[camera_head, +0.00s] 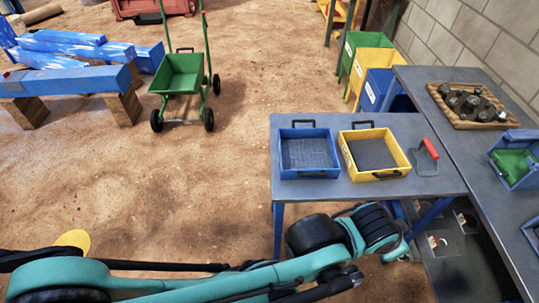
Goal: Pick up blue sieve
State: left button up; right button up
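The blue sieve (308,153) is a square blue frame with a dark mesh floor and black handles. It lies flat on the left part of a grey table (440,185). A yellow sieve (375,153) of similar shape sits close beside it on the right. A teal and black arm of mine stretches across the bottom of the view, in front of and below the table's near edge. I cannot make out a gripper on it. No gripper shows at the blue sieve, and nothing holds it.
A red-handled metal tool (428,155) lies right of the yellow sieve. A longer bench (480,150) on the right bears a wooden board (468,105). Coloured bins (368,68) stand behind the table. A green cart (183,75) stands on open sandy ground to the left.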

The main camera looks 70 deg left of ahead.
aim_at(308, 133)
jog(key=u, duration=2)
jog(key=i+j+z, duration=0.15)
jog(key=j+z, duration=0.2)
